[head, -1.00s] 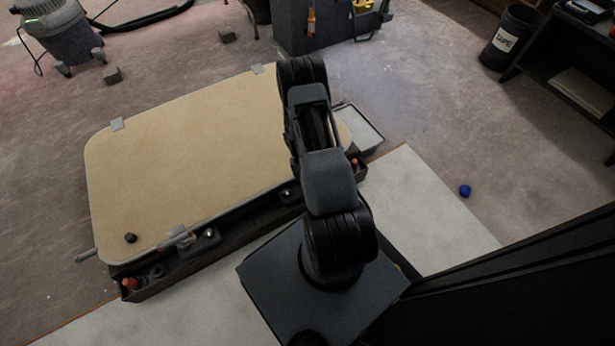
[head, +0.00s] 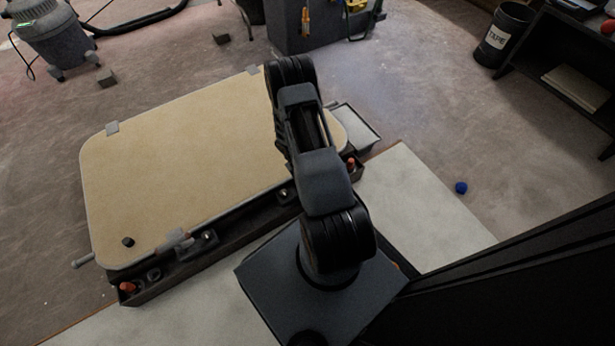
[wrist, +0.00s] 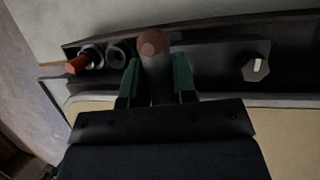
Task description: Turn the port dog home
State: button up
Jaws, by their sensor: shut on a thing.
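A tan hatch panel (head: 190,160) with a pale rim lies over a dark frame in the head view. My gripper (wrist: 153,70) shows green-lined fingers in the wrist view. They are shut on an upright dog handle (wrist: 152,43) with a rounded brown tip. Another dog (head: 177,239) shows at the panel's near left edge. Which dog is the port one is not marked.
In the wrist view an orange-tipped peg (wrist: 78,65) and a dark ring (wrist: 118,53) stand left of my fingers, a hex fastener (wrist: 256,69) right. A shallow tray (head: 357,127) stands beyond the panel. A blue ball (head: 461,188) lies on the floor.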

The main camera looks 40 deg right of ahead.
jog(key=o, duration=0.9)
jog(key=shift+r, duration=0.1)
jog(key=p+v, duration=0.5)
jog(key=v, duration=0.8)
jog(key=shift+r, duration=0.25)
jog(key=shift+w, duration=0.1)
